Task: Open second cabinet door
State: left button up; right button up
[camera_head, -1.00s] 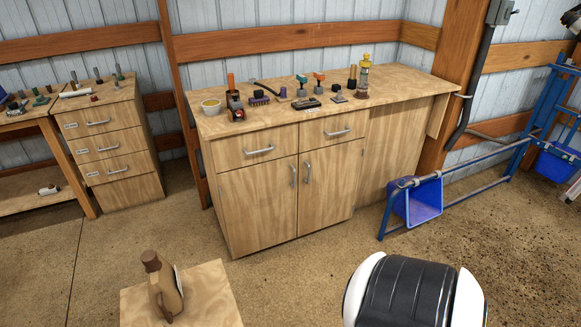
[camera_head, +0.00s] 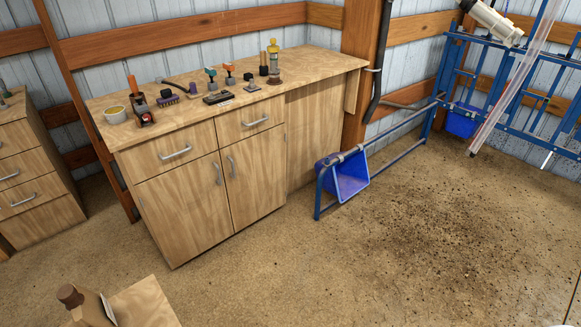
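A wooden cabinet (camera_head: 215,192) stands against the wall, left of centre, with two drawers above two doors. The left door (camera_head: 182,215) and the right door (camera_head: 254,178) both look shut. Which door the task calls the second cannot be told from the picture. Neither of my grippers is in view.
Tools and a bowl (camera_head: 115,114) stand on the cabinet's worktop (camera_head: 310,70). Another drawer unit (camera_head: 38,205) is at the left edge. A small wooden surface with a brown bottle (camera_head: 88,306) is in the lower left. A blue rack with a blue bin (camera_head: 350,185) stands right.

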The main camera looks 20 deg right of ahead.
aim_at(253, 166)
jog(key=z, duration=0.5)
jog(key=l+u, duration=0.1)
jog(key=l, duration=1.2)
jog(key=i+l+u, duration=0.2)
jog(key=i+l, duration=0.55)
jog(key=l, duration=0.1)
